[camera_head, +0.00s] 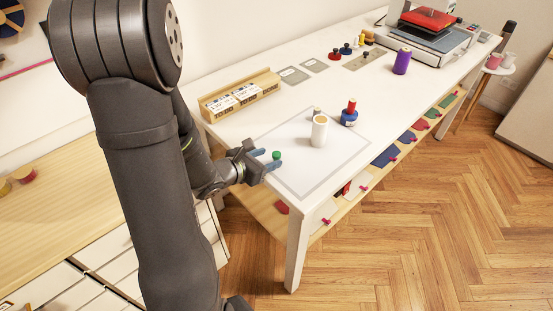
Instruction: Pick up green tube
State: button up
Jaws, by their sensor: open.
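A small green round thing (277,155), which looks like the top of the green tube, shows at the fingertips of my gripper (271,160). My gripper is open, with one blue-grey finger on either side of the green thing, over the near left corner of the white table. Whether the fingers touch it I cannot tell. Its lower part is hard to make out from this view.
A white spool (319,130) and a blue spool with a red top (349,113) stand to the right on a grey-bordered mat (309,184). A wooden card holder (241,96) lies behind. A purple spool (402,61) and a press (431,30) stand farther back.

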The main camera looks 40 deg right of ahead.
aim_at(280, 156)
jog(key=shift+s+f+x, duration=0.1)
jog(key=shift+x, duration=1.45)
jog(key=shift+s+f+x, duration=0.1)
jog(key=shift+f+x, duration=0.05)
jog(key=shift+x, duration=1.4)
jog(key=c, duration=1.1)
